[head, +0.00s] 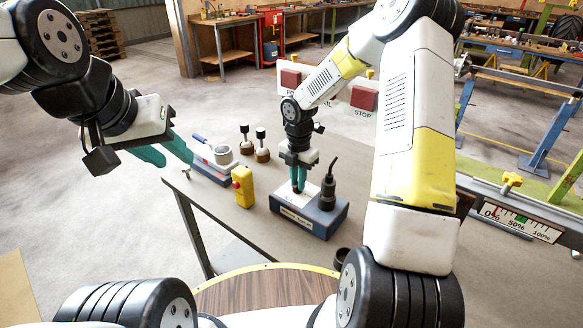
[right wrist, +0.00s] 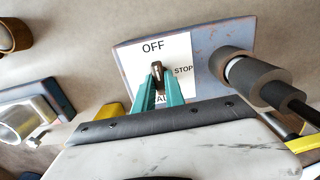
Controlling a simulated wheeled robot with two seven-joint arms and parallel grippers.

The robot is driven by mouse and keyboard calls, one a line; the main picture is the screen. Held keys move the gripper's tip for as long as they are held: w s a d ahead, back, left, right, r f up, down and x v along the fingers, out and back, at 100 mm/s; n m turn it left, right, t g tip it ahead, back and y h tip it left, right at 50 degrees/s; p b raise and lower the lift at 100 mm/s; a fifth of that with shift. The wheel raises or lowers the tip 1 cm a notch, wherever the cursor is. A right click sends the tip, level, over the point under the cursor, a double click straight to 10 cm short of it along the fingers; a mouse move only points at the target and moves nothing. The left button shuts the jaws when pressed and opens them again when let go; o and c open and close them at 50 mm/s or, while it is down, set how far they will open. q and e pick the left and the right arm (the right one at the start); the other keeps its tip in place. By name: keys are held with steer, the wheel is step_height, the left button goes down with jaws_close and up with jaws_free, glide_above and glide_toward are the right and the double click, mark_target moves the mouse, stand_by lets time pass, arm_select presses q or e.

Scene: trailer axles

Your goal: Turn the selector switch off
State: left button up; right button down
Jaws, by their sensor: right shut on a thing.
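The selector switch's dark knob (right wrist: 156,69) stands on a white label plate on a blue-grey box (right wrist: 205,40). The plate reads OFF at the top and STOP at the right, with a partly hidden word at the bottom. My right gripper (right wrist: 158,84) is shut on the knob, its teal fingers on either side. I cannot tell which mark the knob points to. In the head view the box (head: 318,225) sits on the table and my right gripper (head: 298,185) reaches down onto it. My left gripper (head: 177,160) is open and empty, above the table's left end.
A black cylinder with a cable (head: 327,193) stands on the box's right end. Two dark-topped pieces (head: 261,146) and a tray with a round white part (head: 221,155) lie farther left. A gauge (head: 518,222) is at right.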

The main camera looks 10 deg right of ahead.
steer(key=shift+w, duration=0.1)
steer(key=c, duration=1.4)
jaws_free()
steer(key=shift+r, duration=0.1)
step_height(320, 180, up, 8)
steer(key=shift+f, duration=0.15)
